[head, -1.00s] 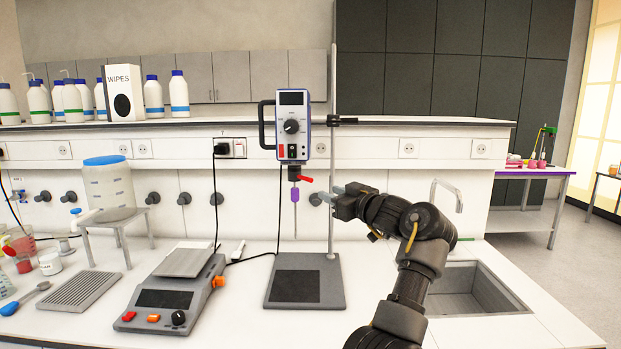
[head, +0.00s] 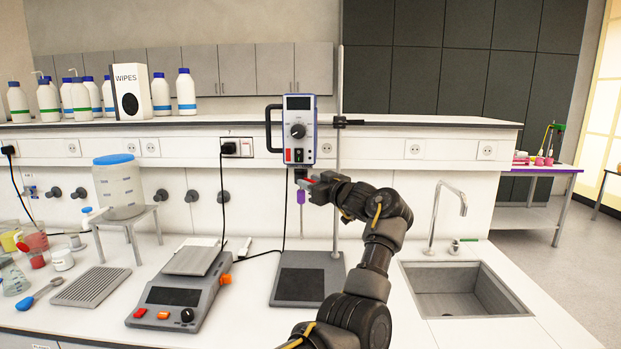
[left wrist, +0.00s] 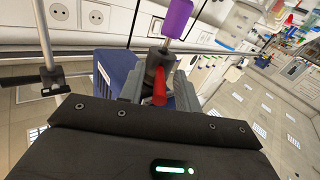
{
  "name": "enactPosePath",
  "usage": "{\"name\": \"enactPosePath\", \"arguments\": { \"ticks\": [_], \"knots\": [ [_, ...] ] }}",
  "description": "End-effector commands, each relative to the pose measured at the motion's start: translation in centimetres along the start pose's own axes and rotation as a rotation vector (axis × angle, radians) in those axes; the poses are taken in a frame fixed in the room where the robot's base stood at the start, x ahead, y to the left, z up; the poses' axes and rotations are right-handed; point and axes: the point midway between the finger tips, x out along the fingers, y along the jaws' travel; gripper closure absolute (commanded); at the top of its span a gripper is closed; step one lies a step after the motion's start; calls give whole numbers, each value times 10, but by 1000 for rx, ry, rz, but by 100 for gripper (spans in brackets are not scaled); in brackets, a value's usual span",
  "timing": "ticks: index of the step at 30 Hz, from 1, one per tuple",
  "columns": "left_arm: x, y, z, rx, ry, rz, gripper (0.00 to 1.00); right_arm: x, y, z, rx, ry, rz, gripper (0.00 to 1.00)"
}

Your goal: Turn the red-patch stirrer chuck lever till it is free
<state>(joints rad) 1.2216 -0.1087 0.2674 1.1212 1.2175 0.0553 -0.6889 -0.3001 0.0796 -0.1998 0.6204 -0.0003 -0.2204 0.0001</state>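The blue-and-grey stirrer (head: 299,112) hangs on an upright rod in the head view, with a red patch (head: 288,156) low on its front. Under it is the dark chuck (left wrist: 154,68) with a red lever (left wrist: 160,88); a purple sleeve (left wrist: 177,18) sits on the shaft below. In the head view my left gripper (head: 308,183) is at the chuck, coming from the right, and partly covers the lever. In the left wrist view its fingers stand on either side of the lever, with gaps visible, so it is open. My right gripper is not in view.
The stirrer's rod (head: 339,215) and base plate (head: 327,286) stand close to my arm. A balance (head: 208,298) and a small stand (head: 150,213) are to the left, a sink (head: 462,290) to the right. A cable hangs behind the balance.

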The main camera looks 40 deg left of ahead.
Motion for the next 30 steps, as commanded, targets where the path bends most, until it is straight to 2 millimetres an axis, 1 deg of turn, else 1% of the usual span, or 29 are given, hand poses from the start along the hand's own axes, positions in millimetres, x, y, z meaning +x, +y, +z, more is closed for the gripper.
{"name": "enactPosePath", "arguments": {
  "ticks": [3,11,18,19,30],
  "knots": [
    [5,0,0,0,-1,0,67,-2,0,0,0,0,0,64],
    [6,0,1,0,-1,1,67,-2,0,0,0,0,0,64],
    [5,1,0,0,-1,1,98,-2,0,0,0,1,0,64],
    [5,1,0,0,0,1,100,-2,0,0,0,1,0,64],
    [7,0,0,-1,1,8,100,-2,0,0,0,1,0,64]
  ]
}}
